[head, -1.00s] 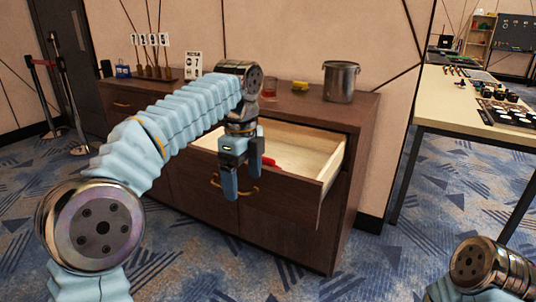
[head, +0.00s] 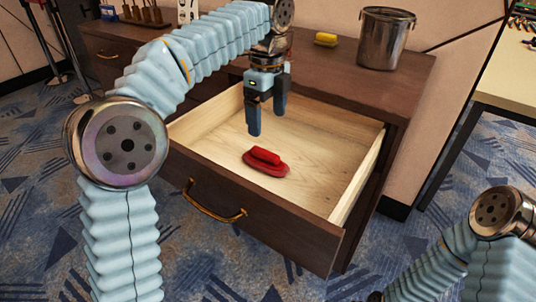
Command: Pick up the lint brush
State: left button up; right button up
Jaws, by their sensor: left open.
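The red lint brush (head: 266,162) lies on the pale wooden floor of the open drawer (head: 318,158), near its middle. My left gripper (head: 267,118) is open and empty, pointing down over the drawer. Its fingertips are apart from the brush, above it and a little behind it in the picture. My right arm shows at the lower right, but its gripper is out of view.
The dark wooden cabinet (head: 345,88) carries a metal bucket (head: 385,38) and a yellow block (head: 326,39) on top. The drawer's front panel with a brass handle (head: 213,206) faces me. A pale table (head: 505,80) stands at the right.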

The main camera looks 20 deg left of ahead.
aim_at(265, 151)
pick_arm(q)
notch_tip(265, 151, down, 6)
jog(key=shift+r+b, duration=0.2)
jog(key=shift+b, duration=0.3)
jog(key=f, duration=0.4)
jog(key=f+b, duration=0.1)
jog(key=f, duration=0.1)
jog(key=shift+s+a, duration=0.1)
jog(key=shift+a, duration=0.2)
jog(key=c, duration=1.2)
